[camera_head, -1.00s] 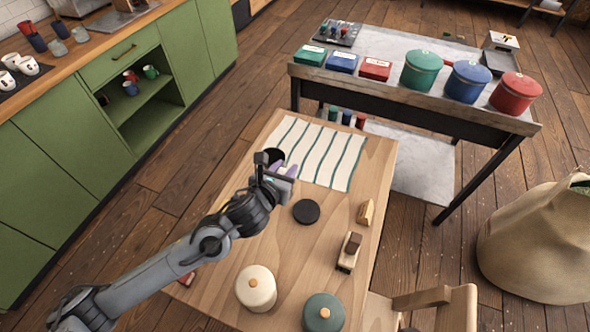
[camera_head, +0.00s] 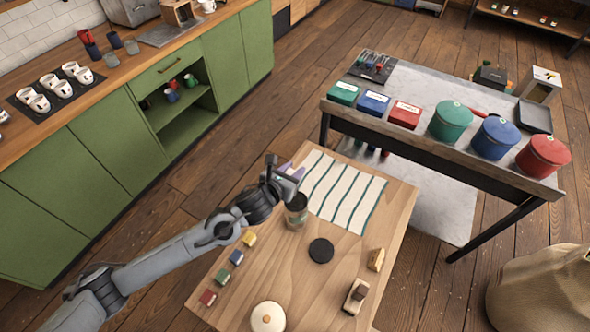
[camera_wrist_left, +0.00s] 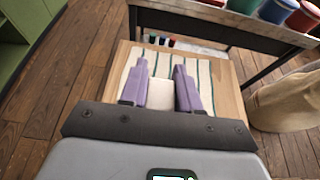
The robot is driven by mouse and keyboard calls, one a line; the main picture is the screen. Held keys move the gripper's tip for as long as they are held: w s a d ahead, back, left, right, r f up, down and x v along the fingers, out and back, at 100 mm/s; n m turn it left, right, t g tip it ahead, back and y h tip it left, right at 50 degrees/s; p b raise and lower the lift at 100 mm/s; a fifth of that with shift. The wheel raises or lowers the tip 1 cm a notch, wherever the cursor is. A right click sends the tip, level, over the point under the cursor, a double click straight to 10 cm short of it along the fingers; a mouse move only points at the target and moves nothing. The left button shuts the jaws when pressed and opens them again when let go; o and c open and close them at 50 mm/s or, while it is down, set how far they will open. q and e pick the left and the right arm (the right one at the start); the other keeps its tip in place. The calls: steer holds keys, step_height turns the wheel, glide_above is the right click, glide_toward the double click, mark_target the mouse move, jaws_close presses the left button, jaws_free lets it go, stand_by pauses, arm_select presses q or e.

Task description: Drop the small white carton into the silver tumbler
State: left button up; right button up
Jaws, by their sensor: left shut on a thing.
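The silver tumbler (camera_head: 296,216) stands upright on the wooden table, with a dark open top and a green mark on its side. My left gripper (camera_head: 291,174) is just beyond the tumbler's rim in the head view, above the edge of the striped cloth. In the left wrist view its two purple fingers (camera_wrist_left: 161,92) are shut on the small white carton (camera_wrist_left: 161,96). The carton is hard to make out in the head view. My right gripper is not in view.
A striped cloth (camera_head: 342,196) lies at the table's far end. A black coaster (camera_head: 321,250) lies right of the tumbler, and small coloured blocks (camera_head: 237,257) lie to its left. A cream lidded pot (camera_head: 267,317) stands nearer.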

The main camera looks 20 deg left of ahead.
arm_select(q)
steer(key=shift+f+b, duration=1.85)
steer(key=shift+f, duration=0.75)
steer(key=o, duration=1.1)
steer(key=shift+s, duration=0.1)
steer(key=shift+s+r, duration=0.15)
steer(key=shift+s, duration=0.1)
steer(key=v, duration=1)
